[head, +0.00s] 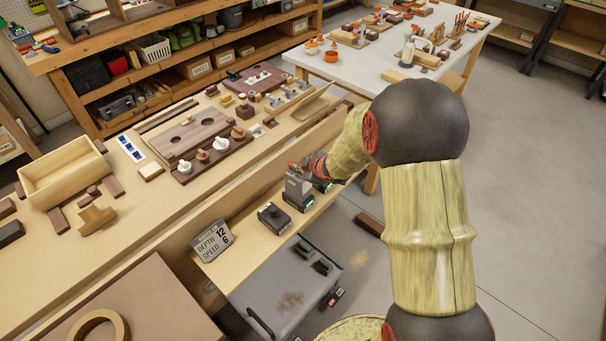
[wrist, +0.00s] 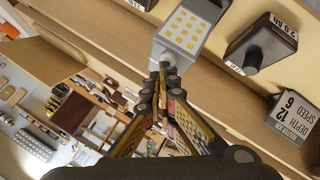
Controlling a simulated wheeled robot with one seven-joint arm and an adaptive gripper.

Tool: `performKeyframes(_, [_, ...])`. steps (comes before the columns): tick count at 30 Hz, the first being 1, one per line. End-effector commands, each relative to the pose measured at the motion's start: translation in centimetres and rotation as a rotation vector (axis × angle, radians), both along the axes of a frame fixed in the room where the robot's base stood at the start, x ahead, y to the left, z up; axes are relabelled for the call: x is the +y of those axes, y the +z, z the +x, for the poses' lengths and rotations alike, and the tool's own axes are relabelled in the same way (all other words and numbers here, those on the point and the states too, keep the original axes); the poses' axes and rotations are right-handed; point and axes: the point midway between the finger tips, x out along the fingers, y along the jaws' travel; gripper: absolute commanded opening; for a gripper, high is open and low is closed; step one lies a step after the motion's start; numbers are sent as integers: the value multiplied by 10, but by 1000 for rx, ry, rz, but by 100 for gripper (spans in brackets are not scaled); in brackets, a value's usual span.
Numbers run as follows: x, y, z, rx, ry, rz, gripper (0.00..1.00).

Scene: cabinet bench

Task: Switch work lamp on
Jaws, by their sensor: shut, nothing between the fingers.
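The work lamp (head: 298,188) is a grey block standing on a narrow wooden ledge, with a green light low on its side in the head view. In the wrist view its face (wrist: 183,31) shows a grid of yellow squares; I cannot tell if they are lit. My gripper (head: 297,167) is at the top of the lamp in the head view, partly hidden by my arm. In the wrist view my gripper (wrist: 166,72) is shut and empty, its fingertips at the lamp's near edge. I cannot tell whether they touch it.
A black battery block (head: 273,217) sits beside the lamp on the ledge. A sign reading depth 12, speed 6 (head: 212,240) stands further left. A grey cabinet (head: 281,290) is below. The bench behind holds a wooden tray (head: 62,172) and several wooden parts.

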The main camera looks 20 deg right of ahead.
Motion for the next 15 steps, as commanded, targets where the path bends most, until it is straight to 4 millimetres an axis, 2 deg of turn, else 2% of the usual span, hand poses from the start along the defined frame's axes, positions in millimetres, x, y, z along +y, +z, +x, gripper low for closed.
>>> performKeyframes(7, [0, -1, 0, 1, 0, 0, 0])
performKeyframes(15, [0, 10, 0, 1, -1, 1, 0])
